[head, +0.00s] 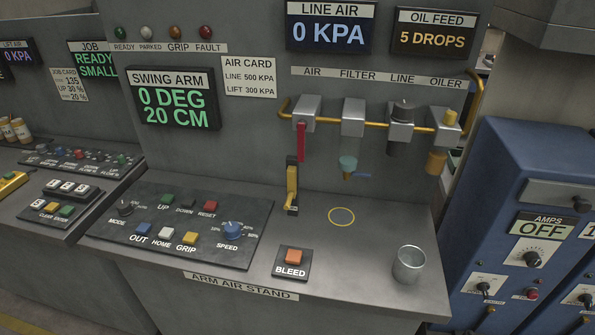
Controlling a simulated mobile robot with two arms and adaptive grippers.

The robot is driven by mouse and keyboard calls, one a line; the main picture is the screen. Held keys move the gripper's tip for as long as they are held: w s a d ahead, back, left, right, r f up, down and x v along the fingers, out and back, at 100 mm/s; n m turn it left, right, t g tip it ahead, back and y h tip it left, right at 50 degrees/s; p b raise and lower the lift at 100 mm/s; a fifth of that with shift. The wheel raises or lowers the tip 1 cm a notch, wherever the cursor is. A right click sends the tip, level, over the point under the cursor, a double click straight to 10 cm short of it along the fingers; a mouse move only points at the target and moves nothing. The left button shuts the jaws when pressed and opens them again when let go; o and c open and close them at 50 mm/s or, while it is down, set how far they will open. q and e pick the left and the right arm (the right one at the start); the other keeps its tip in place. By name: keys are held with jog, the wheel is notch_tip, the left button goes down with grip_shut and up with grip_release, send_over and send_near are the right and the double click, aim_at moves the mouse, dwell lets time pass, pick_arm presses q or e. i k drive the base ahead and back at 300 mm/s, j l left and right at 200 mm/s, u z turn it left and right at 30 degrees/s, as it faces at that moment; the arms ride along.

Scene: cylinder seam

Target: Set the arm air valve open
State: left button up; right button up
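The air valve is a grey block (307,109) on the yellow pipe under the AIR label, at the left end of the row. Its red handle (301,143) hangs straight down, across the line of the pipe. A yellow and black upright piece (292,186) stands just below the handle; I cannot tell whether they touch. The LINE AIR display (330,34) above reads 0 KPA. Neither of my grippers is in the head view.
Right of the valve are the filter (353,118), line regulator (401,122) and oiler (446,125). Below are a BLEED button (293,257), a metal cup (408,264) and a button panel (180,222). A yellow ring (341,216) marks clear bench top. A blue cabinet (510,180) stands right.

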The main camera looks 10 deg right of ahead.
aim_at(302, 124)
jog(key=i+j, duration=0.1)
jog(key=j, duration=0.35)
jog(key=i+j+z, duration=0.1)
jog(key=j, duration=0.35)
jog(key=i+j, duration=0.15)
jog(key=j, duration=0.25)
jog(key=i+j, duration=0.1)
jog(key=j, duration=0.35)
jog(key=z, duration=0.05)
